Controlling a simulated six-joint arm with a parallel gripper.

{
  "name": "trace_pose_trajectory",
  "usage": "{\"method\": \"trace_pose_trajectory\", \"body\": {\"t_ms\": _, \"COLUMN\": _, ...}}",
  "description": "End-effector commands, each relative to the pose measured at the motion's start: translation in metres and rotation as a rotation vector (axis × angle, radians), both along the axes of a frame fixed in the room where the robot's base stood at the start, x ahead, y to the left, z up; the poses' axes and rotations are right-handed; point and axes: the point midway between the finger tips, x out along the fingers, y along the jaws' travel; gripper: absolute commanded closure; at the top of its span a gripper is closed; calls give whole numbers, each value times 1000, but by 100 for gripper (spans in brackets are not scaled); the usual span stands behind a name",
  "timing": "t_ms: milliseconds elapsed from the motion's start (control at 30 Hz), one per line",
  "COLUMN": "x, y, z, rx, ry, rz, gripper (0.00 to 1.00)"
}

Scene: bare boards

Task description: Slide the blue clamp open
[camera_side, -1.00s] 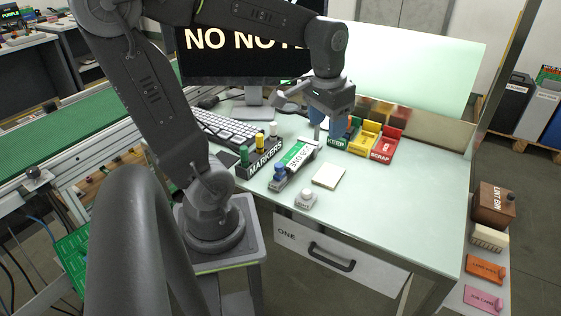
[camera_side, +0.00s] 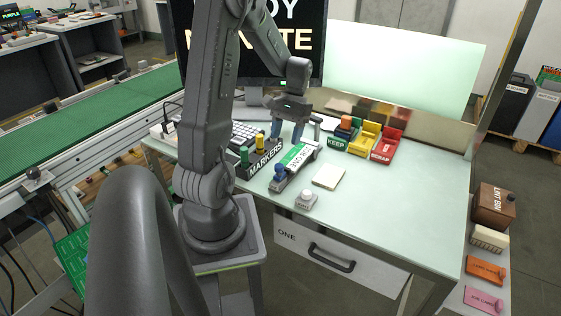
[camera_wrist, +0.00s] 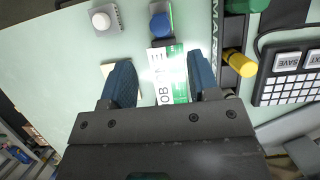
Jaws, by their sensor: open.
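The blue clamp (camera_side: 279,170) is a small blue knob on a dark block at the near-left end of the white-and-green job board (camera_side: 297,157). In the wrist view the blue clamp (camera_wrist: 161,22) is at the top centre, beyond the fingertips, with the job board (camera_wrist: 166,62) below it. My gripper (camera_side: 287,134) points down above the far part of the board, its blue fingers apart. In the wrist view my gripper (camera_wrist: 160,68) is open, its fingers on either side of the board's lettered card. Nothing is between them but the view of the board.
The markers rack (camera_side: 262,156) stands close along the board's left side. A pale pad (camera_side: 328,177) and a small white-button box (camera_side: 305,200) are on the right and near sides. Coloured trays (camera_side: 368,137) stand at the back right. The right half of the table is clear.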

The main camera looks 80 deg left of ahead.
Motion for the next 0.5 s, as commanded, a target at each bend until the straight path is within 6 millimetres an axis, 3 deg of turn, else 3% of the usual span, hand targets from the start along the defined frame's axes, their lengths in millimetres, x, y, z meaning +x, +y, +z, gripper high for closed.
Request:
{"method": "trace_pose_trajectory", "body": {"t_ms": 233, "x": -14, "y": -14, "z": -46, "rx": -3, "ry": 3, "rz": 0, "gripper": 45}}
{"method": "trace_pose_trajectory", "body": {"t_ms": 500, "x": -21, "y": -21, "z": -72, "rx": 1, "ry": 0, "rz": 0, "gripper": 45}}
